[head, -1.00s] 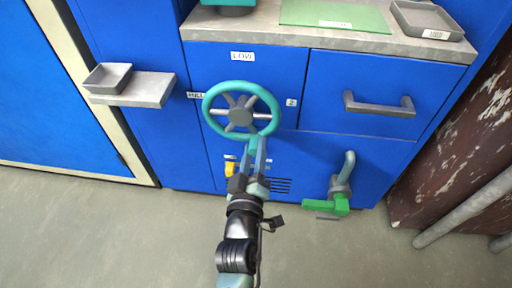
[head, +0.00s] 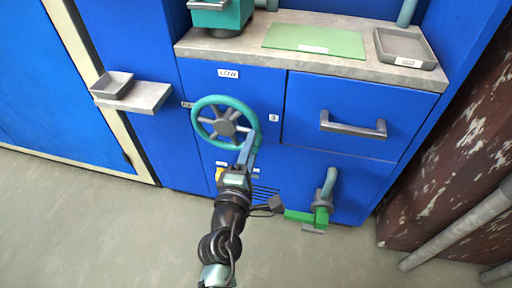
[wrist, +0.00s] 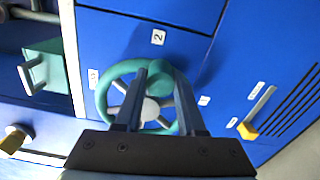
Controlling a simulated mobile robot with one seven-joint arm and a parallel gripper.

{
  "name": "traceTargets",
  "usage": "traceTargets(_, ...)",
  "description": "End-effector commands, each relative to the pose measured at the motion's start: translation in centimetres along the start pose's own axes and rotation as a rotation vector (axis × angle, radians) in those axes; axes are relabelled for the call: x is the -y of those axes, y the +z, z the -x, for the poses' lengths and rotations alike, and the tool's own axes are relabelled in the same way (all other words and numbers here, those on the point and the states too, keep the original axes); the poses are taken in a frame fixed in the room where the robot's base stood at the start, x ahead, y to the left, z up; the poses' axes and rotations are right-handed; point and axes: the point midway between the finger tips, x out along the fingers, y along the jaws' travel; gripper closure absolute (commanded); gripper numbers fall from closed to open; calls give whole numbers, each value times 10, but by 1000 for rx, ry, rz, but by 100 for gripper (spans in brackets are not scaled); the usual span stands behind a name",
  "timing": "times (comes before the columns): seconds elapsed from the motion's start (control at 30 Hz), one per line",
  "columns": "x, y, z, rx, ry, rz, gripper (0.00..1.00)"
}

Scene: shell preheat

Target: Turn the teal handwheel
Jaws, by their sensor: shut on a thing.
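The teal handwheel (head: 226,127) is on the front of the blue cabinet, with a grey hub and spokes. My gripper (head: 252,139) is at the lower right of its rim. In the wrist view, the handwheel (wrist: 151,110) shows between and behind my two fingers. The fingertips (wrist: 161,72) are shut on a teal part of the rim, which bulges between them. The fingers cover part of the wheel. A small label (head: 228,73) sits above the wheel and another label (head: 245,118) to its right.
A grey drawer handle (head: 353,124) is to the right of the wheel. A shelf (head: 150,97) with a grey tray juts out on the left. A yellow-tipped lever (wrist: 248,130) is below the wheel.

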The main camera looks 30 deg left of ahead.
Motion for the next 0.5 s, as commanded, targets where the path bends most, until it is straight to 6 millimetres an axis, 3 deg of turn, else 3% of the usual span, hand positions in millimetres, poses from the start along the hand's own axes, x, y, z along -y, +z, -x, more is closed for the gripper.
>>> traceTargets(0.5,-41,3,0,3,-4,494,100)
